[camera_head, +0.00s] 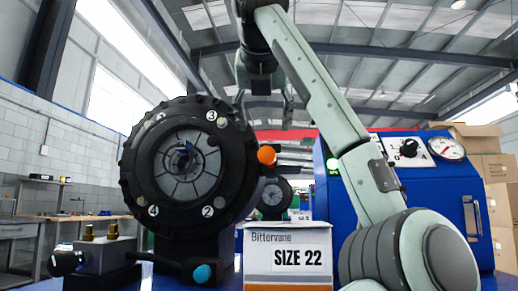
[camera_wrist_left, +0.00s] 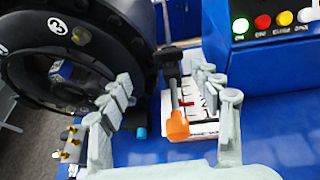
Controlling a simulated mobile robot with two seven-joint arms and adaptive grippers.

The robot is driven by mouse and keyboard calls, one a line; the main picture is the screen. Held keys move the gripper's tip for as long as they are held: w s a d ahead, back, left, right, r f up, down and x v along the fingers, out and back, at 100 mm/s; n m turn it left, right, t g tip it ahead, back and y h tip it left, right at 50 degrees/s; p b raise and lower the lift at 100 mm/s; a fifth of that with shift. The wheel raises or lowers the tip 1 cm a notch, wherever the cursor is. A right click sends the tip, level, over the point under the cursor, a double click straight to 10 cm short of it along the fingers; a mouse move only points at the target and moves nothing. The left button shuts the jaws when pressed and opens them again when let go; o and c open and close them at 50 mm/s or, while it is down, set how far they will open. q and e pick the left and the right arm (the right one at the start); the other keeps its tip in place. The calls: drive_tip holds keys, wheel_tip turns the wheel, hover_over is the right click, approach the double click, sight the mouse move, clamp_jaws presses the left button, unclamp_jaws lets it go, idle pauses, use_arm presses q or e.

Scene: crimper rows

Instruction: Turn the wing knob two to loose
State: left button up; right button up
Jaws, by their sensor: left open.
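A big black ring-shaped crimper head (camera_head: 136,165) stands left of centre, with white number discs on its face. Disc 3 also shows in the left wrist view (camera_wrist_left: 57,26), beside a yellowish knob (camera_wrist_left: 81,36). My left gripper (camera_head: 265,100) is open, high above an orange ball end (camera_head: 266,155) at the head's right. In the left wrist view, the orange end (camera_wrist_left: 178,125) appears between the spread fingers, apart from them.
A blue cabinet (camera_head: 330,205) with a black dial knob (camera_head: 408,148) and a gauge (camera_head: 447,148) stands right. A "SIZE 22" box (camera_head: 288,262) is in front, and a smaller crimper (camera_head: 272,195) behind. A blue-ended handle (camera_head: 203,273) sticks out below the head. Cartons (camera_head: 490,165) stand far right.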

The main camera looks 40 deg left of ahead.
use_arm(q)
drive_tip(key=shift+w+d+h, duration=0.2)
drive_tip(key=shift+d+h, duration=0.1)
drive_tip(key=shift+h, duration=0.1)
drive_tip(key=x, duration=0.7)
drive_tip(key=shift+w, duration=0.25)
drive_tip(key=c, duration=1.2)
